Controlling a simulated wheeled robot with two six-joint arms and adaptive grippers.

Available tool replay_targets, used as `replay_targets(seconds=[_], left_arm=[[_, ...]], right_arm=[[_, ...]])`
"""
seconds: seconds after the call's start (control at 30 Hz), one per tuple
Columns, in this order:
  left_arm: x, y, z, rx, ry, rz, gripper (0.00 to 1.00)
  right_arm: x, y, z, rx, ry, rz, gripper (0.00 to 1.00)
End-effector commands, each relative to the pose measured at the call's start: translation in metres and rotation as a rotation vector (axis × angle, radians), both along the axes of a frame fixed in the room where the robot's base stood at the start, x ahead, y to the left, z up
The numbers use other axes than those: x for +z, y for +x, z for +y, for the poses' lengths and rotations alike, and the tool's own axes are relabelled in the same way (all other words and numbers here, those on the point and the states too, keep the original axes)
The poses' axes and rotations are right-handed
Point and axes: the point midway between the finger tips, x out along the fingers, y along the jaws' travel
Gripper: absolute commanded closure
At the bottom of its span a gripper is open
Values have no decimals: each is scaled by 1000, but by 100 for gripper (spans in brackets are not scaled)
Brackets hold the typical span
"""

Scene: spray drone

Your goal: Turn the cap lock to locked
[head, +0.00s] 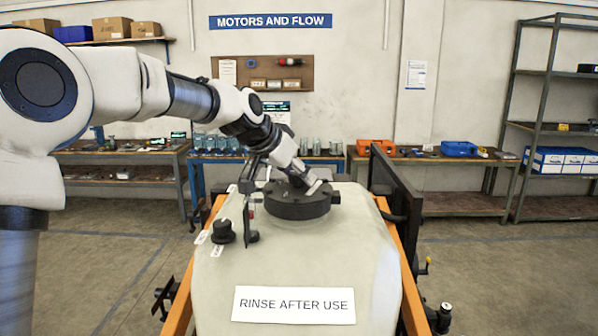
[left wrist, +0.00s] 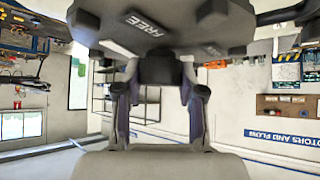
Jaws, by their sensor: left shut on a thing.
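The large round black cap (head: 298,203) sits on top of the pale tank (head: 300,262). In the left wrist view the dark cap (left wrist: 225,22) fills the top, with the word FREE on it. My left gripper (head: 312,186) reaches down onto the cap from the left. In the left wrist view my left gripper (left wrist: 160,92) has one finger on each side of a dark block (left wrist: 161,68) at the cap, which looks like the cap lock, and is shut on it. The block's far side is hidden. My right gripper is not in view.
A black knob (head: 222,231) with small white labels stands on the tank's left side. A sign (head: 293,305) reading RINSE AFTER USE is on the tank front. Orange rails (head: 405,290) and dark frame parts flank the tank. Benches and shelves line the wall behind.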

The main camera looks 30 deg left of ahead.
Motion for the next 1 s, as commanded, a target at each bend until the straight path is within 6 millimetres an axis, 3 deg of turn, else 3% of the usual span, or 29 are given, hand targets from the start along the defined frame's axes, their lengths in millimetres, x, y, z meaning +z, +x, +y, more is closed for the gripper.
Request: replay_targets(seconds=[0.33,0.37,0.4,0.43,0.77,1.0], left_arm=[[1,0,0,-3,1,-1,96],[1,0,0,-3,1,-1,54],[1,0,0,-2,0,-1,40],[1,0,0,-2,0,-1,35],[2,-2,1,-2,0,-1,35],[33,-31,9,-1,-1,-5,35]], right_arm=[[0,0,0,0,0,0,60],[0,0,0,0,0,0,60],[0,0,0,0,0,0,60],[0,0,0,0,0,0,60],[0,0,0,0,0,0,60],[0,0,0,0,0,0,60]])
